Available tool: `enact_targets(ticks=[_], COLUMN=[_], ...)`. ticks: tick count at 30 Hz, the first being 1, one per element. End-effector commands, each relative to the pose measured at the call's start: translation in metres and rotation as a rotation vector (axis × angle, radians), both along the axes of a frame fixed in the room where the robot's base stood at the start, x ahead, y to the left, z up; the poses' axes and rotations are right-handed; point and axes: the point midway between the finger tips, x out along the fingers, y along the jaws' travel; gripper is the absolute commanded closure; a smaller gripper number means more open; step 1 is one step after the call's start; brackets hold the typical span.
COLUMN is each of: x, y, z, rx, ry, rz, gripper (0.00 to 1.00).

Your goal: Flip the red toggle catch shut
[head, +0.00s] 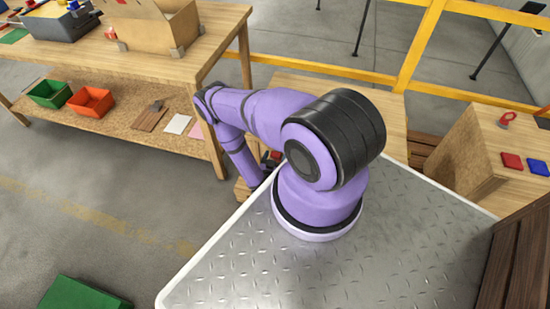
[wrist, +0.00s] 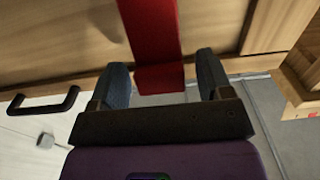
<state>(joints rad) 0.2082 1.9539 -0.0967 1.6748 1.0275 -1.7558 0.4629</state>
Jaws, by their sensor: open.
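In the wrist view my gripper (wrist: 163,72) is open, with one dark finger on each side of a red bar. This red bar (wrist: 154,35) looks like the lever of the red toggle catch. It runs from the top edge down to between the fingertips, against a wooden panel. I see gaps on both sides, and I cannot tell whether either finger touches it. The catch's base is out of view. In the head view my arm hides most of the work spot, and the gripper cannot be made out there.
In the wrist view a black handle (wrist: 45,102) sits on a pale surface at left. In the head view a wooden bench (head: 115,60) with green (head: 48,94) and orange bins (head: 90,101) stands left. A wooden cabinet (head: 470,150) and yellow railing (head: 420,48) are right and behind.

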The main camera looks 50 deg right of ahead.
Motion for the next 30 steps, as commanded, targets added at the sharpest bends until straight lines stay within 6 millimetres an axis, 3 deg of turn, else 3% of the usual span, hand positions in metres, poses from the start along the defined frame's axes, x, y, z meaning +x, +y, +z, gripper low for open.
enact_targets(ticks=[3,4,12,19,30], x=[0.0,0.0,0.0,0.003,0.009], y=[0.0,0.0,0.0,-0.004,-0.015], z=[0.0,0.0,0.0,0.002,0.006], rx=[0.0,0.0,0.0,0.063,0.394], ry=[0.0,0.0,0.0,0.022,0.155], rz=[0.0,0.0,0.0,0.002,0.002], gripper=[0.28,0.32,0.94,0.96,0.96])
